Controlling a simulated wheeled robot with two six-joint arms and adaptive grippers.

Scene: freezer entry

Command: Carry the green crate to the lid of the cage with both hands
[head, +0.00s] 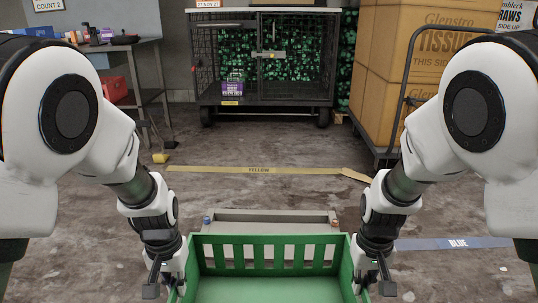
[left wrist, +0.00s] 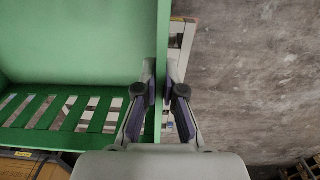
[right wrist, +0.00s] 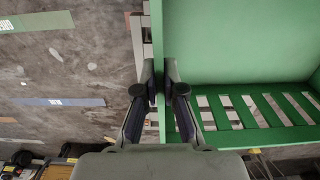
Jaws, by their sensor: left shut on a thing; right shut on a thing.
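The green crate (head: 270,239) is at the bottom middle of the head view, with slatted sides and a bare inside. My left gripper (head: 172,282) is shut on its left wall; the left wrist view shows the fingers (left wrist: 159,92) on either side of that wall. My right gripper (head: 368,283) is shut on its right wall, and the right wrist view shows its fingers (right wrist: 163,92) pinching it. The crate looks level. The cage (head: 265,60) is a dark wire trolley at the back; its pale lid (head: 222,15) shows at the top edge of the head view.
A grey low frame (head: 262,216) lies just beyond the crate. A yellow floor strip (head: 259,169) crosses the clear floor before the cage. A blue strip (head: 455,243) is at right. A hand truck with cardboard boxes (head: 410,70) stands right, a table (head: 130,45) left.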

